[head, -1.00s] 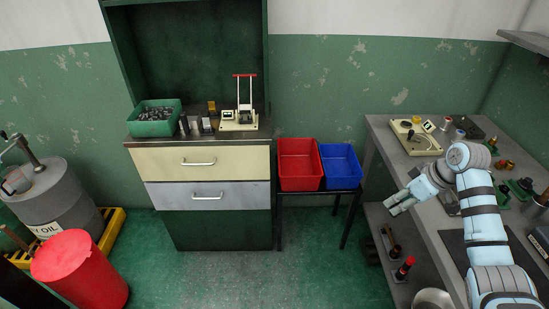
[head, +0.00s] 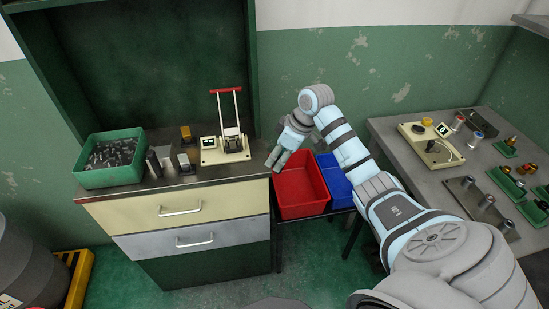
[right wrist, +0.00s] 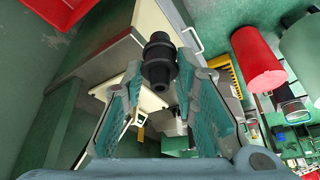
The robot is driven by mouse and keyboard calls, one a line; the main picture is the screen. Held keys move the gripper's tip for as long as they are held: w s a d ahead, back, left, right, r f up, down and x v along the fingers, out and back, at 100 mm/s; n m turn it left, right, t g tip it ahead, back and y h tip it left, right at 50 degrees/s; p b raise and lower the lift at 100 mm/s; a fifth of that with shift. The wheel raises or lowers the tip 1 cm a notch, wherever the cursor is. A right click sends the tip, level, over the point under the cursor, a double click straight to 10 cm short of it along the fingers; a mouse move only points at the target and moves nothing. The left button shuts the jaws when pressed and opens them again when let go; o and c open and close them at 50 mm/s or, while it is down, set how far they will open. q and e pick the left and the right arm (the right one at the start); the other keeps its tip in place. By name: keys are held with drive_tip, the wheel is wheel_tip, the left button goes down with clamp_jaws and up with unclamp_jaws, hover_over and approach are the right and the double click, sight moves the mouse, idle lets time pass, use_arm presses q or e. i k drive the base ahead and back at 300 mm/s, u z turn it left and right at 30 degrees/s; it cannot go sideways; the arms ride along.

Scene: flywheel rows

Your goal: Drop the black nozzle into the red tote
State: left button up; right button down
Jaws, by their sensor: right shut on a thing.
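The black nozzle (right wrist: 159,58) is held between the fingertips of my right gripper (right wrist: 163,82), seen in the right wrist view. In the head view my right gripper (head: 274,160) is above the rear left edge of the red tote (head: 301,204), beside the cabinet top's right end. I cannot make out the nozzle in the head view. The red tote looks empty where its inside shows; part of it also shows at the top left of the right wrist view (right wrist: 62,10). My left gripper is not in view.
A blue tote (head: 336,180) sits right of the red one, partly behind my right arm. The cabinet top holds a green bin (head: 110,172) of small parts, small blocks and a red-handled press (head: 226,145). A workbench (head: 398,141) with several parts stands at right.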

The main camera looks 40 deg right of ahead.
sight(300, 191)
drive_tip(key=z, duration=0.35)
drive_tip(key=i, duration=1.15)
drive_tip(key=z, duration=0.5)
